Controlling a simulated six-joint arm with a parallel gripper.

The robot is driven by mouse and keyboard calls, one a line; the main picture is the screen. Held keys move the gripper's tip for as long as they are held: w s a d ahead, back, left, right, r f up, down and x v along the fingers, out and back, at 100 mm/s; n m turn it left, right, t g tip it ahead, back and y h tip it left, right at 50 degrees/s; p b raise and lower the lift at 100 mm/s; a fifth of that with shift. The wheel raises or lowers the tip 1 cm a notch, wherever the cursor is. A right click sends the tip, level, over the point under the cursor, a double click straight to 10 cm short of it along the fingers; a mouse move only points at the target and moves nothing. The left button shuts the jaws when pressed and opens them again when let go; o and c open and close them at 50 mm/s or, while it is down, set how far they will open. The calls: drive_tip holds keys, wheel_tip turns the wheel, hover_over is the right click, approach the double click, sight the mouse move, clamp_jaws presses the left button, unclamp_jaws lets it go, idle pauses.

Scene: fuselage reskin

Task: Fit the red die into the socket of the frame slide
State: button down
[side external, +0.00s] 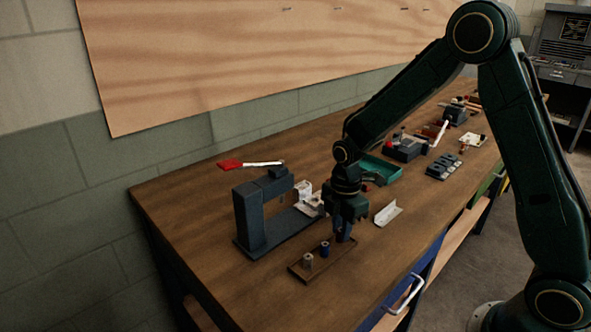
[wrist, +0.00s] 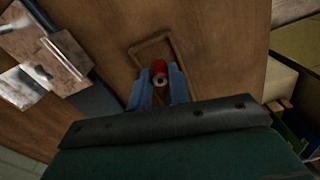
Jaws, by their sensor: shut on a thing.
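My gripper (side external: 344,236) points down over the right end of a small wooden die tray (side external: 328,264). In the wrist view my gripper (wrist: 160,82) is shut on the red die (wrist: 159,68), upright between the blue fingers. The fingers hide the die in the side view. I cannot tell whether it still touches the tray. A grey die (side external: 308,260) and a blue die (side external: 325,248) stand in the tray to the left. The dark C-shaped press frame (side external: 249,215) stands behind and left, with a red-handled lever (side external: 231,165). I cannot make out the slide's socket.
Pale metal pieces (side external: 309,197) lie by the press base and show in the wrist view (wrist: 62,55). A bent white sheet part (side external: 388,213) lies right of my gripper. A green tray (side external: 379,169) and other fixtures stand farther back. The front table strip is clear.

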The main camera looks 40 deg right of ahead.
sight(340, 228)
drive_tip(key=shift+f, duration=0.25)
drive_tip(key=shift+f, duration=0.15)
drive_tip(key=c, duration=1.3)
unclamp_jaws()
wheel_tip(340, 228, up, 14)
drive_tip(key=shift+w, duration=0.2)
